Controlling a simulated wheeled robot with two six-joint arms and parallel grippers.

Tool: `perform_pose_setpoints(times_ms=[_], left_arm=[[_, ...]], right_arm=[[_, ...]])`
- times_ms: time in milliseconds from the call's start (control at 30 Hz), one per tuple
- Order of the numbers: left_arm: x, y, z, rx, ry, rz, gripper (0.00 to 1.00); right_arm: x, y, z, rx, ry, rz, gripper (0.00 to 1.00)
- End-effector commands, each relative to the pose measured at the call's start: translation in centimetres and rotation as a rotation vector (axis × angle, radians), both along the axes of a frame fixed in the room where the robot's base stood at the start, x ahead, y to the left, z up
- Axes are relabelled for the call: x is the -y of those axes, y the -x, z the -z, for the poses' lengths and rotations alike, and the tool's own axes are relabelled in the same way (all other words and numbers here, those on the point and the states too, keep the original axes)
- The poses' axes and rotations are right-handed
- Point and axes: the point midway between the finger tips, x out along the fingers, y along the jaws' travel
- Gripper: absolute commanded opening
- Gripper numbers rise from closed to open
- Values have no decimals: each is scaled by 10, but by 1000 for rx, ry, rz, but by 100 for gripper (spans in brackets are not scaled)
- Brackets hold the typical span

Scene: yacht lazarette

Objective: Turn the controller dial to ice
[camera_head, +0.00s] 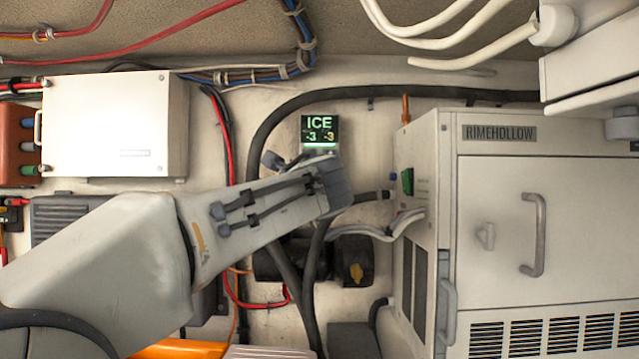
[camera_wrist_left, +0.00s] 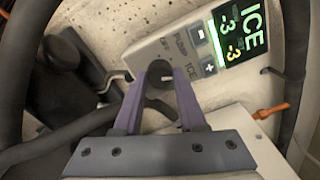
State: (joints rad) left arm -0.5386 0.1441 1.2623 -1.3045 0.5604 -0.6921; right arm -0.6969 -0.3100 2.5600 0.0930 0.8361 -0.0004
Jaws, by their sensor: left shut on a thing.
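The controller (camera_wrist_left: 180,40) is a light panel on the wall with a lit display (camera_wrist_left: 238,35) that reads ICE above two small numbers. In the head view the display (camera_head: 320,130) glows green with ICE. In the left wrist view the panel has minus and plus buttons (camera_wrist_left: 209,68) and printed labels, including PUMP and ICE. The round dark dial (camera_wrist_left: 158,70) sits between the purple fingers of my left gripper (camera_wrist_left: 160,85), which is shut on it. The dial's pointer cannot be made out. In the head view my left gripper (camera_head: 328,172) hides the dial. My right gripper is not in view.
A grey RIMEHOLLOW unit (camera_head: 500,190) stands to the right. A white box (camera_head: 110,125) is on the wall at the left. A thick black hose (camera_head: 290,105) curves around the controller. Red and dark cables run nearby.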

Motion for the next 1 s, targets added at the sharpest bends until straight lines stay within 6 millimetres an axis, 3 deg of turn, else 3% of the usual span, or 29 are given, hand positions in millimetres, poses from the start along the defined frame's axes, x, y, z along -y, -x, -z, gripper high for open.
perform_pose_setpoints(times_ms=[467,500,567,867,1000], left_arm=[[1,0,2,-4,-14,1,0],[1,0,2,-4,-13,1,52],[1,0,2,-4,-13,1,70],[0,0,1,-1,-13,1,70],[1,11,2,0,-11,1,70]], right_arm=[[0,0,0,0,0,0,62],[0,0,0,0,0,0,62],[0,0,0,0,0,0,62],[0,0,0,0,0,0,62],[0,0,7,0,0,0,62]])
